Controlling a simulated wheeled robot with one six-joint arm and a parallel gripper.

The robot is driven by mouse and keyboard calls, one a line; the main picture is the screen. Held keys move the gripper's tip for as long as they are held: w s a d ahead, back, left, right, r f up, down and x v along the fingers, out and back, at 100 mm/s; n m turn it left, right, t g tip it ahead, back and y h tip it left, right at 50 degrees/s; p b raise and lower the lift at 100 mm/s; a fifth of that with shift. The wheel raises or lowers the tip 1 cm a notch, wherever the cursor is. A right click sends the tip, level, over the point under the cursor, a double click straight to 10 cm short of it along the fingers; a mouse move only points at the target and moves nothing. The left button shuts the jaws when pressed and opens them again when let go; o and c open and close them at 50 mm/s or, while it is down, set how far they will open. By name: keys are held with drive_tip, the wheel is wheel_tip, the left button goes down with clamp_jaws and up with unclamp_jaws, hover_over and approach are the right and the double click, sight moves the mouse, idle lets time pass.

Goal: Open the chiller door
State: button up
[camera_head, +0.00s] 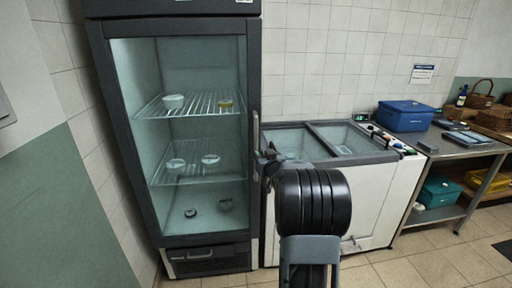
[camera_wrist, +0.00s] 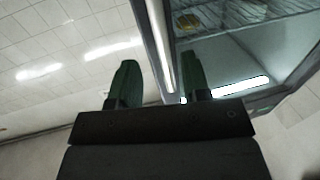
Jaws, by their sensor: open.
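The chiller (camera_head: 96,120) is a tall dark-framed cabinet at the left of the head view. Its glass door (camera_head: 190,135) looks shut, with several small jars on wire shelves behind it. A pale vertical handle (camera_head: 256,132) runs along the door's right edge. My gripper (camera_head: 268,155) is at the handle's lower part, partly hidden by my wrist. In the wrist view my gripper (camera_wrist: 158,75) has its two green fingers apart, and the handle (camera_wrist: 161,45) passes between them. I cannot tell whether either finger touches it.
A white chest freezer (camera_head: 372,190) with a glass top stands right of the chiller. Further right, a metal table (camera_head: 455,147) bears a blue box (camera_head: 405,115) and baskets. A wall (camera_head: 60,200) is close on the left. Tiled floor (camera_head: 400,272) is clear in front.

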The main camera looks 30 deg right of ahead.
sight(257, 147)
drive_tip(key=p+x, duration=0.1)
drive_tip(key=x, duration=0.7)
drive_tip(key=shift+c, duration=0.4)
clamp_jaws()
